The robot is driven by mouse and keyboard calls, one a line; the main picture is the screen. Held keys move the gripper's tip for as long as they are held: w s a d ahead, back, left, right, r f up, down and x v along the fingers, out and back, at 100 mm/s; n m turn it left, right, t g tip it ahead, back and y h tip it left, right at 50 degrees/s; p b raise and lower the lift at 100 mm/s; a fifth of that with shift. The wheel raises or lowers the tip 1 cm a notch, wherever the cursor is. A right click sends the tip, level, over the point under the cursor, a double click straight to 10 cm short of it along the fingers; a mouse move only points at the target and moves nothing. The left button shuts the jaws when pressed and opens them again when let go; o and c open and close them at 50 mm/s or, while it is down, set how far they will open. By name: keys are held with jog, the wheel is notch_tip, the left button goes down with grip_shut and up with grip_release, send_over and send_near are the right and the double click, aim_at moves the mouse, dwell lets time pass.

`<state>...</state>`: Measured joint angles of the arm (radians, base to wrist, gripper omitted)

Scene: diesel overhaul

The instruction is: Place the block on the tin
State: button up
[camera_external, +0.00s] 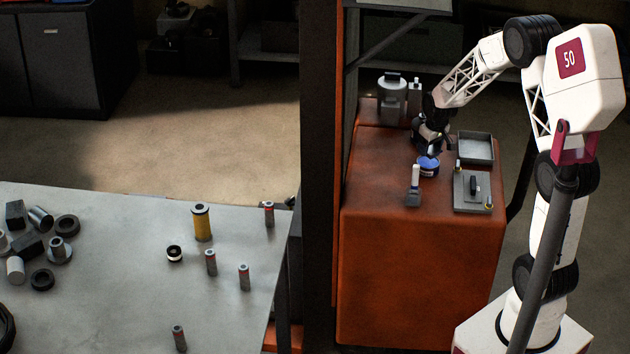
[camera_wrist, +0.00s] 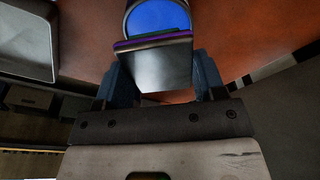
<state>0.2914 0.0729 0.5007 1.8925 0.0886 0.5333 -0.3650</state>
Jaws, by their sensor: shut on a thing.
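My gripper (camera_external: 432,152) is above the orange cabinet top, just over the blue tin (camera_external: 428,167). In the wrist view the gripper (camera_wrist: 158,80) is shut on a dark grey block (camera_wrist: 155,68) with a purple strip along its far edge. The tin's round blue top (camera_wrist: 158,16) shows just beyond the block and is partly hidden by it. In the external view the block is small and hard to make out against the dark gripper. I cannot tell whether the block touches the tin.
A grey tray (camera_external: 476,149) stands right of the tin; a plate with a raised handle (camera_external: 472,190) lies in front of the tray. A brush-like tool (camera_external: 413,188) is close to the tin's front left. Grey canisters (camera_external: 393,98) stand behind.

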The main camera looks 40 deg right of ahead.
aim_at(427, 150)
jog(key=shift+f, duration=1.75)
jog(key=shift+f, duration=0.1)
jog(key=o, duration=1.1)
jog(key=r, duration=0.4)
jog(key=s+r, duration=0.1)
jog(key=r, duration=0.3)
jog(key=s+r, duration=0.1)
jog(key=r, duration=0.3)
jog(key=shift+r, duration=0.1)
